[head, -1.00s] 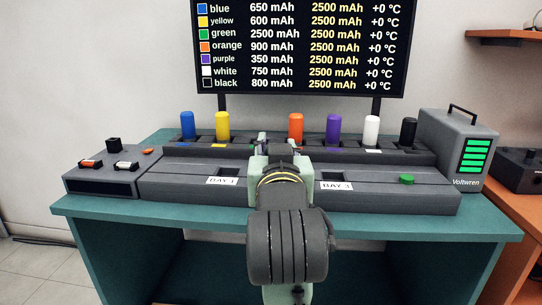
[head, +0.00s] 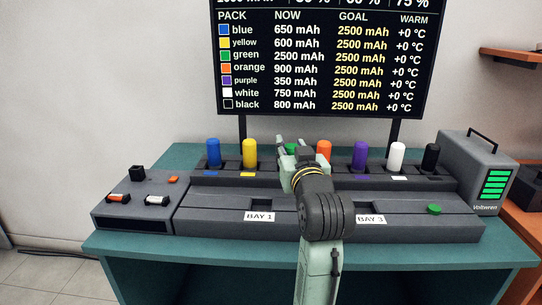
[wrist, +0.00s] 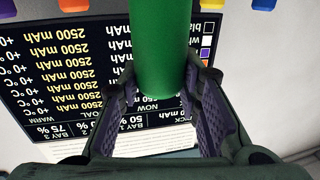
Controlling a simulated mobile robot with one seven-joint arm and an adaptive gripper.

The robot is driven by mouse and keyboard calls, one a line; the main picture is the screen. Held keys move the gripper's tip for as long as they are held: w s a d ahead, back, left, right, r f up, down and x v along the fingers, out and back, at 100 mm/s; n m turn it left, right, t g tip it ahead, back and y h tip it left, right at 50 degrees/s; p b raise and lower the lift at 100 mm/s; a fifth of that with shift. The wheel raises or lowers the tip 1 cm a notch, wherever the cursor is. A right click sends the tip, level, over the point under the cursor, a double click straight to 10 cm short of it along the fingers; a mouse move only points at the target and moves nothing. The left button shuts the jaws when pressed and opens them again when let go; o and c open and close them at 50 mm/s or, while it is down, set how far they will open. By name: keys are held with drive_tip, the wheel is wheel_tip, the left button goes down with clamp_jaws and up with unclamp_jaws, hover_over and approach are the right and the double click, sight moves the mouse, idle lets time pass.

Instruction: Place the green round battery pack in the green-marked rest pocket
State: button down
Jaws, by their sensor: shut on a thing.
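The green round battery pack (wrist: 162,50) is between the two fingers of my gripper (wrist: 163,90) in the wrist view, and the gripper is shut on it. In the head view my gripper (head: 290,142) is over the back rack between the yellow pack (head: 250,153) and the orange pack (head: 323,150). Only a sliver of the green pack (head: 293,148) shows there. The green-marked rest pocket is hidden behind my gripper and arm. I cannot tell whether the pack's lower end touches the rack.
Blue (head: 213,152), purple (head: 360,156), white (head: 397,156) and black (head: 430,157) packs stand upright in the back rack (head: 275,181). In front is the bay console (head: 215,203) with a green button (head: 434,209). A grey power unit (head: 468,165) stands at right.

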drive_tip(key=w+a+f+p, duration=0.1)
drive_tip(key=w+f+p, duration=0.2)
drive_tip(key=w, duration=1.1)
drive_tip(key=shift+w+f, duration=0.2)
drive_tip(key=shift+f, duration=0.7)
drive_tip(key=shift+f, duration=0.15)
drive_tip(key=c, duration=1.2)
unclamp_jaws()
